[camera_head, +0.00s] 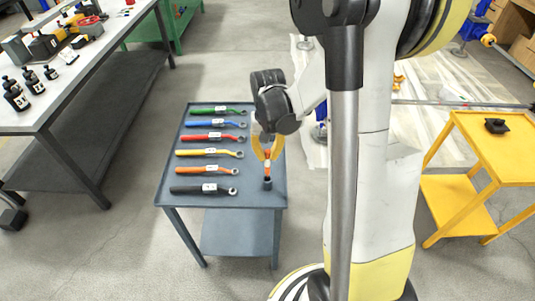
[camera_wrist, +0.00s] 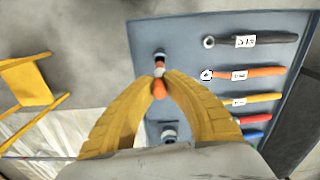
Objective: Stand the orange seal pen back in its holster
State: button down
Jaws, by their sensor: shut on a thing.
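The orange seal pen (camera_head: 267,168) is upright between the yellow fingers of my gripper (camera_head: 267,154), at the right side of the grey-blue table. In the wrist view the two fingertips (camera_wrist: 160,74) close on the orange pen (camera_wrist: 159,89). A short dark cup-like piece (camera_head: 267,184), which looks like the holster, is directly below the pen's lower end. I cannot tell whether the pen's end is inside it or just above it. A dark block with a round grey top (camera_wrist: 168,133) shows between the fingers in the wrist view. My gripper hides it in the head view.
Several labelled wrenches lie in a row on the grey-blue table (camera_head: 180,197), left of the pen; the black one (camera_head: 203,189) and orange one (camera_head: 206,171) are nearest. A yellow table (camera_head: 510,163) stands right, a workbench (camera_head: 75,75) left.

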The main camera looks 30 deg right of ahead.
aim_at(267, 167)
jog(key=shift+f, duration=0.35)
jog(key=shift+b, duration=0.35)
jog(key=shift+f+b, duration=2.2)
jog(key=shift+f, duration=0.5)
jog(key=c, duration=1.4)
grip_release()
jog(key=shift+c, duration=0.2)
notch_tip(267, 167, up, 12)
jog(key=shift+r, duration=0.1)
